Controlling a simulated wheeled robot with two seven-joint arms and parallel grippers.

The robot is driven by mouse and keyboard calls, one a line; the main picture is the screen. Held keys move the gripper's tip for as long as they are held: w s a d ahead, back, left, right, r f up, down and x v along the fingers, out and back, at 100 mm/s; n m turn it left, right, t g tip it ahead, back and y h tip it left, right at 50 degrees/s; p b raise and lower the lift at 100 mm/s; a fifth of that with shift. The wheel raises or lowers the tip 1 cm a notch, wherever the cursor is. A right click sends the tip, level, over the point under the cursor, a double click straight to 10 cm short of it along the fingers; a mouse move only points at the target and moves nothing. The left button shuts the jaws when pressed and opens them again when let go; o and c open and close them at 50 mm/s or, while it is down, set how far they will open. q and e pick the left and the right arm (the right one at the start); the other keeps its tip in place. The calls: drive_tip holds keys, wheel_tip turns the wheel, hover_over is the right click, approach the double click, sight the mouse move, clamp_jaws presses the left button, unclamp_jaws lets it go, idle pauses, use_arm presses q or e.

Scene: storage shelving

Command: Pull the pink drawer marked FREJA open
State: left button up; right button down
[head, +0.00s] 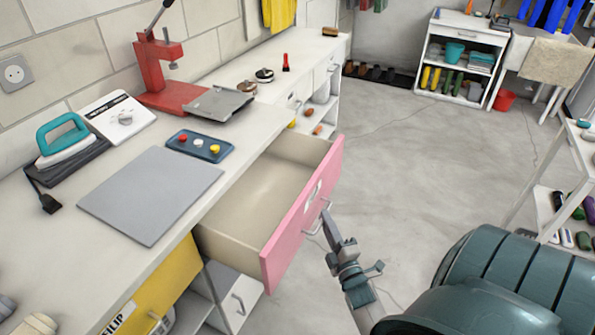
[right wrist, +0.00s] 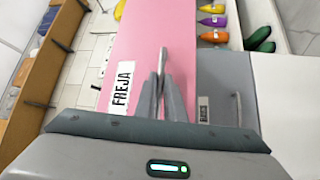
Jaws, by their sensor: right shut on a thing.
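The pink drawer marked FREJA (head: 300,217) is pulled well out from under the white worktop, and its pale inside (head: 262,190) looks empty. My right gripper (head: 326,215) is shut on the metal handle (head: 317,218) of the pink front. In the right wrist view the two fingers (right wrist: 161,88) close around the handle beside the FREJA label (right wrist: 121,88). The label is hard to read in the head view. My left gripper is not in view.
A yellow drawer (head: 155,290) sits to the left of the pink one. The worktop holds a grey mat (head: 150,195), a blue tray (head: 200,146) and a red press (head: 165,70). Open floor (head: 410,160) lies to the right. A shelf rack (head: 545,205) stands at the right edge.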

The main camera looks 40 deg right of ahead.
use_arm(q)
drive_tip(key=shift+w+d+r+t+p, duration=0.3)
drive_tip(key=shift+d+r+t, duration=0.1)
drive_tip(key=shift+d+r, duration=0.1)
use_arm(e)
drive_tip(key=s+d, duration=0.4)
drive_tip(key=s, duration=0.5)
drive_tip(key=shift+s, duration=0.2)
drive_tip(key=c, duration=1.8)
unclamp_jaws()
drive_tip(key=shift+c, duration=0.2)
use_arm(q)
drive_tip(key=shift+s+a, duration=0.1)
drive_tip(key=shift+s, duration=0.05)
use_arm(e)
drive_tip(key=shift+f, duration=0.1)
